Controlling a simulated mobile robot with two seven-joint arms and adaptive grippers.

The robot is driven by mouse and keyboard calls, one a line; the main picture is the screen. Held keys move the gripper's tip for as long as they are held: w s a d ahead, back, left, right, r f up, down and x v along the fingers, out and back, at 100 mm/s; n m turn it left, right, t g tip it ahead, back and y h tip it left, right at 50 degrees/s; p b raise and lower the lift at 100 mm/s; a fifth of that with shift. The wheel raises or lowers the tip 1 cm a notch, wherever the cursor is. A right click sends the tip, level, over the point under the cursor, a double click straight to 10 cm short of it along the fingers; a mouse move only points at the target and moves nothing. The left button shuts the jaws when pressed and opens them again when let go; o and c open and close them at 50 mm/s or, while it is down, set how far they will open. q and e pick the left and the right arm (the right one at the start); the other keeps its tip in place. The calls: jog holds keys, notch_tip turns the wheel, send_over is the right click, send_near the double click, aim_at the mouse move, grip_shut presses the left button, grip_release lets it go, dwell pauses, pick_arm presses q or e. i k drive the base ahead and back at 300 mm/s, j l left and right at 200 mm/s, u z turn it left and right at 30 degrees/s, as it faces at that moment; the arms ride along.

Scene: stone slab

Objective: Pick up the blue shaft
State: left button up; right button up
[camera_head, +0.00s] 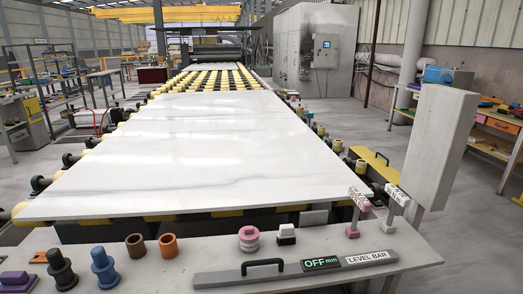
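The blue shaft (104,269) stands upright on the light front bench, left of centre in the head view. It has a wider lower part and a narrower top. A similar dark grey shaft (62,270) stands just to its left. A dark brown ring (136,246) is to its right, and an orange-brown ring (169,245) is beyond that. Nothing touches the blue shaft that I can see. Neither of my grippers shows in this view.
The front bench (215,262) also holds a pink round piece (249,238), a white and black piece (286,234), a level bar (290,268) and a purple part (18,281). A large white slab (200,140) lies on rollers behind. A grey post (437,140) stands at right.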

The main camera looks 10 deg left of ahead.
aim_at(102, 266)
jog(key=u, duration=1.4)
jog(key=i+j, duration=0.2)
jog(key=j, duration=0.15)
jog(key=i+j, duration=0.15)
jog(key=j, duration=0.25)
jog(key=i+j, duration=0.2)
jog(key=j, duration=0.15)
jog(key=i+j+z, duration=0.25)
jog(key=j+z, duration=0.3)
jog(key=j, duration=0.15)
